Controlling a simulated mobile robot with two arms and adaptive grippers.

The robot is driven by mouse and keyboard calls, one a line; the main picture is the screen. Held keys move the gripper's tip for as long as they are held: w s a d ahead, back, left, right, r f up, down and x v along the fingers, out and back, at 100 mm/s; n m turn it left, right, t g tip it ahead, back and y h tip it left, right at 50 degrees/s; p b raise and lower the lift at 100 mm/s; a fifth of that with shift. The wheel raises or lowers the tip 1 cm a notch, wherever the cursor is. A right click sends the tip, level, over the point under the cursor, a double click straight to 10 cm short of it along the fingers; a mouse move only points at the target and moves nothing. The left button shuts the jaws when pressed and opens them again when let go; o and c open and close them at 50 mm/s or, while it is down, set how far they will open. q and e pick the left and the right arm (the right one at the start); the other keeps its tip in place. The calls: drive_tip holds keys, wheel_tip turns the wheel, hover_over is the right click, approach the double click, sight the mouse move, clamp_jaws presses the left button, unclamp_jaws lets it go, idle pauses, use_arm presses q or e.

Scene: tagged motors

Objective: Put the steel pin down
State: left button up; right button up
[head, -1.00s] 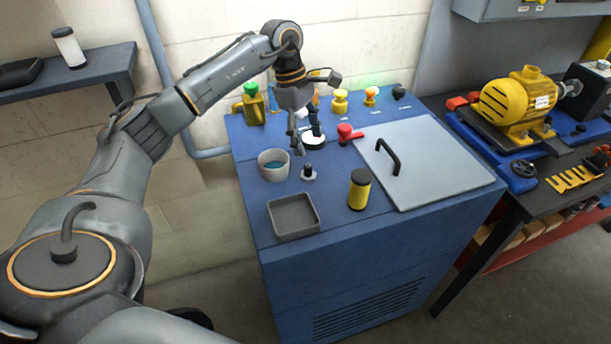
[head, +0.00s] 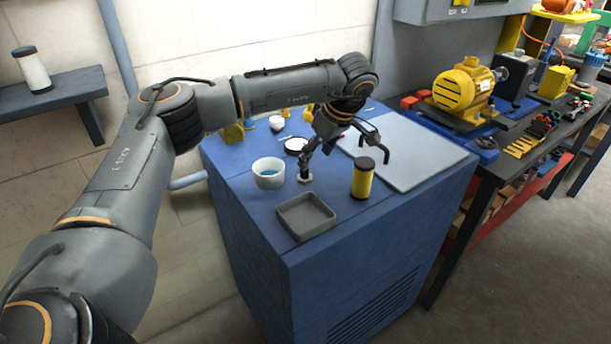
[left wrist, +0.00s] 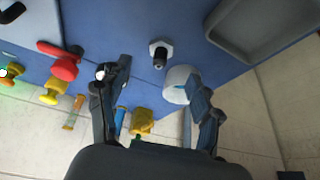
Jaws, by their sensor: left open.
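A small piece with a pale hex base and a dark stub (head: 305,178) stands upright on the blue cabinet top (head: 240,190); I take it for the steel pin, but cannot be sure. It also shows in the left wrist view (left wrist: 160,52), beyond the gap between my fingers. My left gripper (head: 317,158) is above and just behind it, pointing down. Its fingers (left wrist: 155,80) are spread apart with nothing seen between them. Whether a fingertip touches the piece cannot be told. My right gripper does not show.
A white cup with blue inside (head: 268,174) is left of the piece. A grey tray (head: 305,217) is in front and a yellow-black cylinder (head: 362,178) to the right.

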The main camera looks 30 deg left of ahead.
sight(311, 184)
use_arm(q)
drive_tip(key=shift+a+f, duration=0.35)
drive_tip(key=shift+f, duration=0.25)
drive_tip(key=shift+a+f, duration=0.1)
drive_tip(key=shift+f, duration=0.2)
drive_tip(key=shift+a+f+p, duration=0.3)
drive_tip(key=shift+f, duration=0.15)
drive_tip(key=x, duration=0.2)
drive_tip(key=p+x, duration=0.1)
drive_tip(key=shift+a+f, duration=0.2)
drive_tip(key=shift+a, duration=0.2)
drive_tip(key=shift+w+a+f, duration=0.1)
drive_tip(key=shift+f, duration=0.3)
clamp_jaws()
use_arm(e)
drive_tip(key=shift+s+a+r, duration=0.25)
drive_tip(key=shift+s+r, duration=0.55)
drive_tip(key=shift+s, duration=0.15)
